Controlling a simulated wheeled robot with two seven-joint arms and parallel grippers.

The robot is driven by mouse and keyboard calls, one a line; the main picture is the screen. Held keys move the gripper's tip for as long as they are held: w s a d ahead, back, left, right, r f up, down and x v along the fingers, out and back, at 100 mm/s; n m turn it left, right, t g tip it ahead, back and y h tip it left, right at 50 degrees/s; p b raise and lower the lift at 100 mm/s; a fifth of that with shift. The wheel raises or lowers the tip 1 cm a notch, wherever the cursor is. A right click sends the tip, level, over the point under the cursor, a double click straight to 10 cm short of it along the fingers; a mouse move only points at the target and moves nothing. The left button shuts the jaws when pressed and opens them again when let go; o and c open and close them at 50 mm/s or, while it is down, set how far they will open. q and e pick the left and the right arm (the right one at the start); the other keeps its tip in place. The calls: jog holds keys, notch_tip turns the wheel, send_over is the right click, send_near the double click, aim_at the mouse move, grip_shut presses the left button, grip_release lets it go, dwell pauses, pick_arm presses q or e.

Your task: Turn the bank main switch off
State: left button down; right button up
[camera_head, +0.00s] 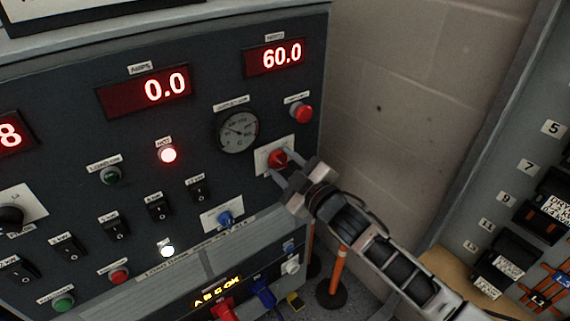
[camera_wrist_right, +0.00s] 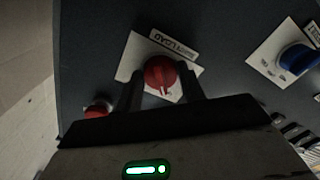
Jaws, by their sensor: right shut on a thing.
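The red rotary knob (camera_head: 278,158) sits on a white plate at the right of the dark panel. It also shows in the right wrist view (camera_wrist_right: 159,72), with a small upside-down label beside it and a pointer mark on its face. I take it as the bank main switch; its label is too small to read fully. My right gripper (camera_head: 273,166) is at the panel, its two fingers on either side of the red knob and shut on it. The fingers and plate partly hide which setting the knob points to. My left gripper is not in view.
A red push button (camera_head: 301,112) and a round gauge (camera_head: 238,132) are above the knob. A blue knob (camera_head: 225,218) is below left. A red lamp (camera_head: 168,155) is lit; displays read 0.0 and 60.0. A second panel with breakers (camera_head: 505,260) stands at the right.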

jog(key=shift+n, duration=0.5)
jog(key=o, duration=1)
jog(key=shift+c, duration=0.2)
jog(key=shift+s+d, duration=0.1)
jog(key=v, duration=1.5)
jog(key=shift+s+d+b, duration=0.25)
jog(key=shift+s+b, duration=0.05)
jog(key=shift+b, duration=0.15)
jog(key=s+d+f+m+g+h, duration=0.2)
jog(key=s+f+m+h, duration=0.1)
jog(key=s+f+m, duration=0.4)
jog(key=s+d+f+m+g+h, duration=0.2)
jog(key=s+f+m, duration=0.4)
jog(key=f, duration=0.4)
jog(key=s+d+h, duration=0.1)
jog(key=h, duration=0.1)
jog(key=shift+f+m+h, duration=0.3)
jog(key=shift+f+m, duration=0.05)
jog(key=shift+m, duration=0.05)
